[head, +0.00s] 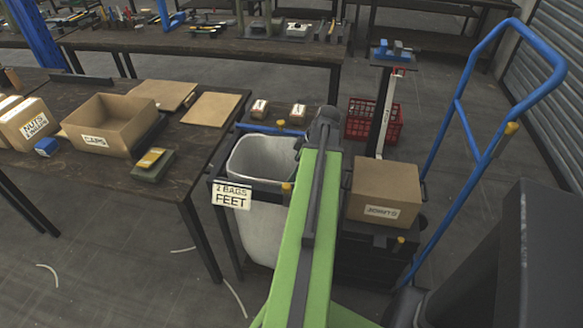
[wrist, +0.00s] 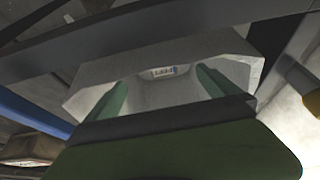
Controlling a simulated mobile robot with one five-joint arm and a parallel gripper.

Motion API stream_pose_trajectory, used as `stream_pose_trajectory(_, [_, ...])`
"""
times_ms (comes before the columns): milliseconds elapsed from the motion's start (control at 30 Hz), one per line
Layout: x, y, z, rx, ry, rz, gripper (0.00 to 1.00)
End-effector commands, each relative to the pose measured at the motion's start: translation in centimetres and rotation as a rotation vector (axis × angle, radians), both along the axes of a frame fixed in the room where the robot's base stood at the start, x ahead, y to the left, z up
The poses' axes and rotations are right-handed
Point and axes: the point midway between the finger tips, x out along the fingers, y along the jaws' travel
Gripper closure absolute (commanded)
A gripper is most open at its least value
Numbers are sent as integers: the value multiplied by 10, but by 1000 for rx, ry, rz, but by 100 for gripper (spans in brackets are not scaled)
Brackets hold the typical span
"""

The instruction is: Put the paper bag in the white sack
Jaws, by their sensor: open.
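The white sack (head: 264,240) hangs open-mouthed in the cart frame, behind a sign reading "2 BAGS FEET". In the wrist view its pale mouth (wrist: 92,74) is right ahead of my gripper (wrist: 161,78). The green fingers are apart, with no object held between them. In the head view my arm hides the gripper and part of the sack.
A cardboard box (head: 385,192) sits on the cart right of the sack. The blue cart handle (head: 441,130) rises at right. A red crate (head: 372,119) stands behind. The left table (head: 185,157) holds an open CAPS box (head: 108,125) and other boxes.

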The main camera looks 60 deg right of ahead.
Motion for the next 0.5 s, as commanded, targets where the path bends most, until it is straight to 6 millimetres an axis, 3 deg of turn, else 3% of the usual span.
stream_pose_trajectory(33, [-6,-2,25,0,0,-2,0])
stream_pose_trajectory(200, [-21,-6,62,1,0,-2,0])
stream_pose_trajectory(500, [-42,-13,105,0,0,-1,0])
